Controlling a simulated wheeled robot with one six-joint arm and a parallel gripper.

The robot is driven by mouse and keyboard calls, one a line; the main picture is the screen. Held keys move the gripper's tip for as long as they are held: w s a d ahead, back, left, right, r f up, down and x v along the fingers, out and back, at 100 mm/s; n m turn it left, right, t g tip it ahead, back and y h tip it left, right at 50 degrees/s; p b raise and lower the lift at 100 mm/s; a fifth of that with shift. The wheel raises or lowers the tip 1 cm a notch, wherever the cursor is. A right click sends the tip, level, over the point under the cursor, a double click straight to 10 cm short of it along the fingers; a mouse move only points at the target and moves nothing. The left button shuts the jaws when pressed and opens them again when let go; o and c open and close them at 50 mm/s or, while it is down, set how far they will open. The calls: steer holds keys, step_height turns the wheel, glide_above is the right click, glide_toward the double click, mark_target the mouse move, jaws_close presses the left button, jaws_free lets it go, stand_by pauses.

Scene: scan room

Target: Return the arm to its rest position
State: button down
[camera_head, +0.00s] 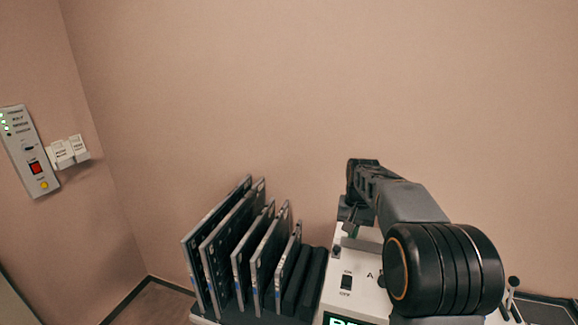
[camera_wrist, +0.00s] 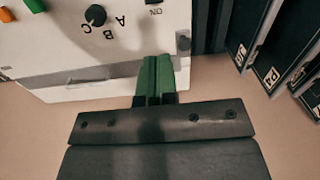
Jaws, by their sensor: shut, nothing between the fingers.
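My arm reaches up from the lower right in the head view and bends down at its far end. My gripper (camera_head: 350,222) hangs there above or beside a white device (camera_head: 352,268). In the wrist view my gripper (camera_wrist: 153,68) shows two green fingers pressed together with nothing between them. The white device (camera_wrist: 150,38) lies behind the fingertips, with a black knob (camera_wrist: 96,15) and letters on it. I cannot tell whether the fingers touch it.
A rack of upright dark plates (camera_head: 240,245) stands left of the device; some plates (camera_wrist: 260,30) show at right in the wrist view. A grey control panel (camera_head: 28,150) with a red switch hangs on the left wall. Above is bare wall (camera_head: 300,80).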

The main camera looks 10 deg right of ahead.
steer(key=s+a+n+t, duration=0.2)
steer(key=s+a, duration=0.1)
steer(key=s, duration=0.8)
steer(key=s+a+n+t, duration=0.2)
steer(key=s+a, duration=0.1)
steer(key=s, duration=0.7)
steer(key=shift+s+a+f+t, duration=0.15)
steer(key=shift+s+a+t, duration=0.15)
steer(key=shift+s+a, duration=0.1)
